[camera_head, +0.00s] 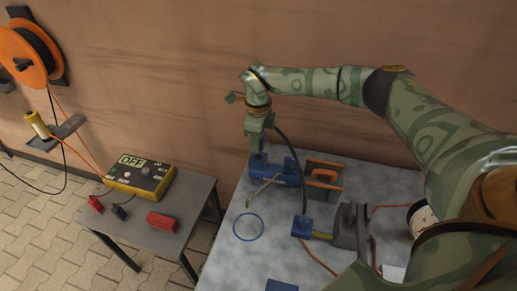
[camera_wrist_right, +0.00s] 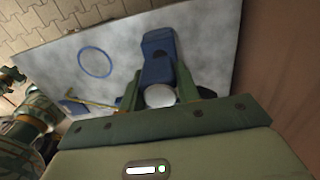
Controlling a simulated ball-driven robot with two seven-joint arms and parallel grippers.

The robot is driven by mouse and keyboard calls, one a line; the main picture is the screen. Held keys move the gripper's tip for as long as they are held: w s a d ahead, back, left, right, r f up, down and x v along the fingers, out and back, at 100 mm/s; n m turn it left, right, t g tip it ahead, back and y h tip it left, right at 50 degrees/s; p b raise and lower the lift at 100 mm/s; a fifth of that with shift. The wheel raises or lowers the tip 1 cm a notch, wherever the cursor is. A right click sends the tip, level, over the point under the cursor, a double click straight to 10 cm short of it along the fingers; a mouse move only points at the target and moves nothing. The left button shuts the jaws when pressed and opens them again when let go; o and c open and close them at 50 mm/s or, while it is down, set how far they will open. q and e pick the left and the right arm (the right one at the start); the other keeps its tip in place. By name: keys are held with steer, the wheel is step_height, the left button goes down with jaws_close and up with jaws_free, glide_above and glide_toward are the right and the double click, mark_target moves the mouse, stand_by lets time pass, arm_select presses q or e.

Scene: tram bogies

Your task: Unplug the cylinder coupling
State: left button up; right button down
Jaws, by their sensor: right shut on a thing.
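My right gripper (camera_head: 258,148) reaches down over the back left of the grey table, its fingers pointing down at a blue coupling (camera_head: 257,163). In the right wrist view, the gripper (camera_wrist_right: 160,98) is shut on this coupling, with a round pale end between the fingers and a blue body (camera_wrist_right: 158,48) beyond. A blue cylinder body (camera_head: 277,172) lies right beside it. I cannot tell whether the coupling is seated in it or apart. A black hose (camera_head: 295,160) arches down to a blue block (camera_head: 302,227). My left gripper is not in view.
The grey table (camera_head: 225,265) holds a blue ring (camera_head: 248,227), a thin bent yellowish rod (camera_head: 263,187), an orange-handled grey box (camera_head: 324,178) and a grey bracket (camera_head: 348,225). A side table carries a yellow box marked OFF (camera_head: 140,178) and a red block (camera_head: 162,221). The wall stands close behind.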

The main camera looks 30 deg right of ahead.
steer(key=shift+r+p, duration=0.8)
steer(key=shift+r, duration=0.25)
steer(key=shift+f, duration=0.1)
